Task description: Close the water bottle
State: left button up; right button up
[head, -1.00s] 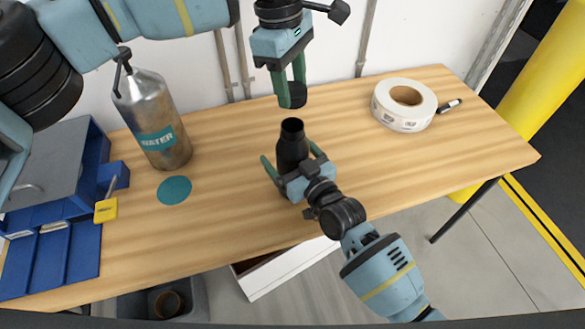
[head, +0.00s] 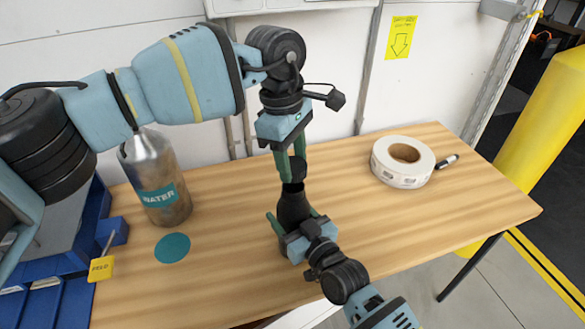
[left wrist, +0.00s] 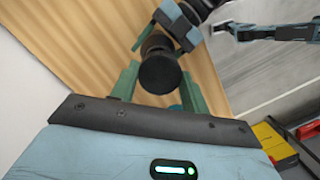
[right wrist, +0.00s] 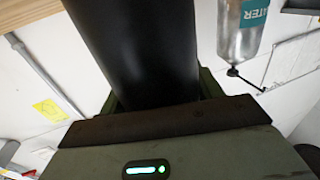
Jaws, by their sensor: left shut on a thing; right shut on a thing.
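A black bottle (head: 293,207) stands upright on the table and fills much of the right wrist view (right wrist: 135,50). My right gripper (head: 296,220) is shut around its body. My left gripper (head: 292,170) points down and is shut on a black cap (head: 298,166), right over the bottle's neck. In the left wrist view the round cap (left wrist: 160,72) sits between the green fingers and hides the bottle's mouth. I cannot tell whether cap and neck touch. A metal bottle (head: 157,180) labelled WATER stands apart at the left, and shows in the right wrist view (right wrist: 245,28).
A roll of labels (head: 403,162) and a marker (head: 447,161) lie at the right of the wooden table (head: 365,225). A teal disc (head: 172,248) lies by the metal bottle. A blue bin (head: 50,240) and a yellow tag (head: 101,268) are at the left.

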aim_at(293, 207)
pick_arm(q)
jog(key=shift+f, duration=1.1)
jog(key=shift+f, duration=0.1)
jog(key=shift+f, duration=0.8)
jog(key=shift+f, duration=0.55)
